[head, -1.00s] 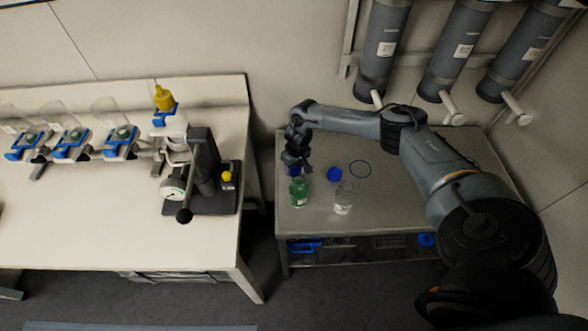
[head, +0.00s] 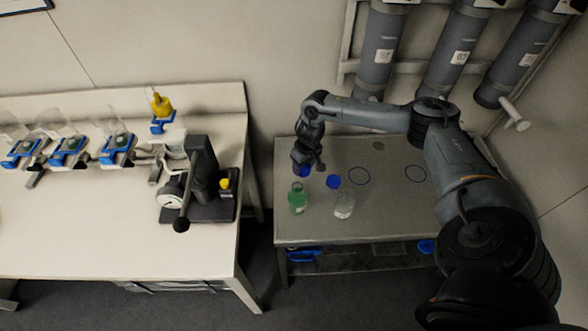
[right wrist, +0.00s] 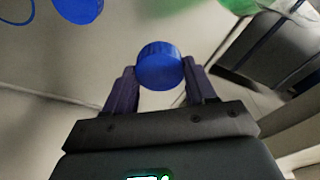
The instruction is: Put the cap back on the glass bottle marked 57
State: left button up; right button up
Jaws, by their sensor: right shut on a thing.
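My right gripper (head: 306,162) is shut on a blue cap (right wrist: 159,66), gripped between the two fingertips in the right wrist view. In the head view this cap (head: 304,170) is just behind the neck of a green bottle (head: 297,201), apart from it as far as I can tell. The green bottle stands upright and uncapped on the grey table; part of it shows in the right wrist view (right wrist: 240,6). A clear bottle (head: 344,207) stands to its right. A second blue cap (head: 333,182) lies behind them. I cannot read any bottle's number. My left gripper is not in view.
Grey cylinders (head: 377,50) hang on the wall behind. A white bench (head: 90,220) with a black press (head: 203,185) stands to the left across a gap.

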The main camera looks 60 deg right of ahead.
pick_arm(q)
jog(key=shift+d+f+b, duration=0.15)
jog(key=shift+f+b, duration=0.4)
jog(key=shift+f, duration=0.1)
pick_arm(e)
jog(key=s+d+r, duration=0.1)
jog(key=s+r, duration=0.3)
jog(key=s, duration=0.3)
jog(key=shift+s+d+r, duration=0.3)
jog(key=shift+d+r, duration=0.05)
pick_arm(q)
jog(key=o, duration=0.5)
